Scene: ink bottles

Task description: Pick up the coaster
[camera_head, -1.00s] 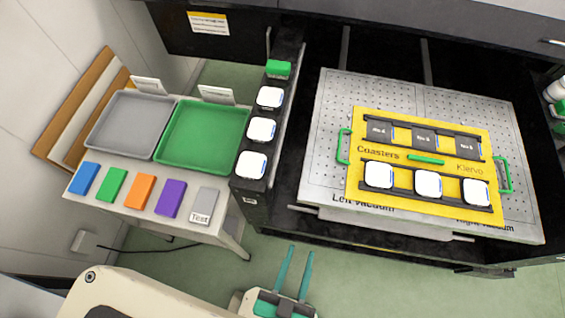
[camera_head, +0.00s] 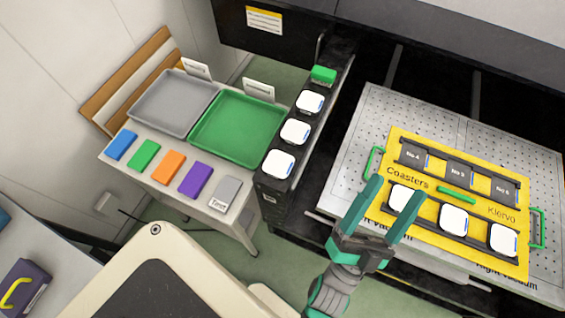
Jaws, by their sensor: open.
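A yellow board labelled "Coasters" (camera_head: 388,216) lies on a perforated metal plate (camera_head: 375,112) at the right. Its front row holds white rounded-square coasters: a left one (camera_head: 405,194), a middle one (camera_head: 453,220) and a right one (camera_head: 503,240). Its back row has dark numbered squares (camera_head: 459,172). My gripper (camera_head: 396,188) is open and empty. In the picture its two teal fingers lie either side of the left white coaster and partly cover its edges. I cannot tell how high above it they are.
A dark rail (camera_head: 270,189) left of the plate carries three more white squares (camera_head: 296,131) and a green block (camera_head: 323,75). Further left, a table holds a grey tray (camera_head: 142,113), a green tray (camera_head: 197,141) and several coloured blocks (camera_head: 169,166). Green handles (camera_head: 536,228) flank the yellow board.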

